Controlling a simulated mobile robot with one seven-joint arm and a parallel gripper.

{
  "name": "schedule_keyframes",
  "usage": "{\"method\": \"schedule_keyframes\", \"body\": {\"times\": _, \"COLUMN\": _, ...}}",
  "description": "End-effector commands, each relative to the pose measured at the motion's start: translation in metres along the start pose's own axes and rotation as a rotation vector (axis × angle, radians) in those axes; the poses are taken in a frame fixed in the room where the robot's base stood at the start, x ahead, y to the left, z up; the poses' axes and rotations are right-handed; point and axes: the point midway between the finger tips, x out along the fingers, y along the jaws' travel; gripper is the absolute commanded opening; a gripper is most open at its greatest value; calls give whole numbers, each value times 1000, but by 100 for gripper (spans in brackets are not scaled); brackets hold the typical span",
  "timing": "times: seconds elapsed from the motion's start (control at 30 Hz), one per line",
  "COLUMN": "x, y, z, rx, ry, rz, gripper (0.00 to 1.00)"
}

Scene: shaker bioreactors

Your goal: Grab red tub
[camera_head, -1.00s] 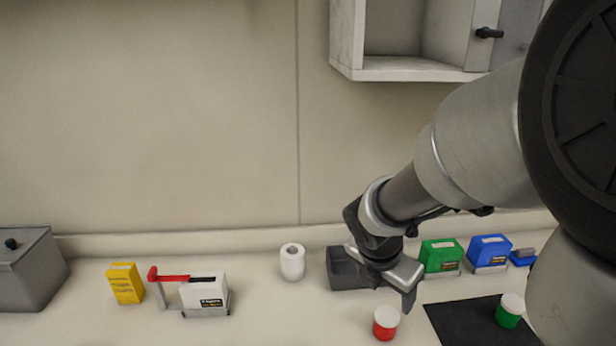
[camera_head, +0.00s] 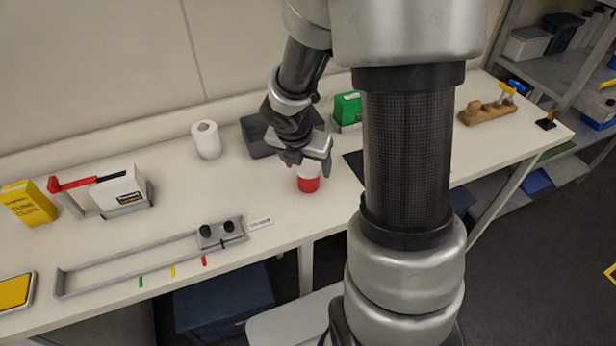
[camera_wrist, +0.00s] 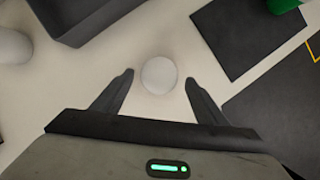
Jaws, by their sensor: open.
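The red tub (camera_head: 308,184) has a white lid and stands upright on the white bench. In the wrist view its round white lid (camera_wrist: 159,75) shows from above, between and slightly beyond my fingertips. My gripper (camera_head: 309,163) is just above the tub in the head view and hides part of its lid. In the wrist view my gripper (camera_wrist: 157,88) is open, with a finger on each side of the lid and a gap to both.
A dark grey bin (camera_head: 257,137) and a white roll (camera_head: 206,140) stand behind and left of the tub. A black mat (camera_wrist: 247,32) bears a green tub (camera_wrist: 284,5). A metal rail fixture (camera_head: 150,262) lies at the front left. The bench around the tub is clear.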

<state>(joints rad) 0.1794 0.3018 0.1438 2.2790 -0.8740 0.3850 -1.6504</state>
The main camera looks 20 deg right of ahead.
Motion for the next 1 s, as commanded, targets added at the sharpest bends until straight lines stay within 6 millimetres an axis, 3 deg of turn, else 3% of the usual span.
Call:
{"method": "schedule_keyframes", "body": {"times": 0.23, "x": 40, "y": 2, "z": -4, "rx": 0, "ry": 2, "rz": -2, "gripper": 66}}
{"method": "schedule_keyframes", "body": {"times": 0.5, "x": 45, "y": 2, "z": -2, "rx": 0, "ry": 0, "rz": 0, "gripper": 66}}
{"method": "schedule_keyframes", "body": {"times": 0.53, "x": 45, "y": 2, "z": -2, "rx": 0, "ry": 0, "rz": 0, "gripper": 65}}
{"method": "schedule_keyframes", "body": {"times": 0.8, "x": 45, "y": 2, "z": -2, "rx": 0, "ry": 0, "rz": 0, "gripper": 23}}
{"method": "schedule_keyframes", "body": {"times": 1.0, "x": 44, "y": 2, "z": -1, "rx": 1, "ry": 0, "rz": 0, "gripper": 23}}
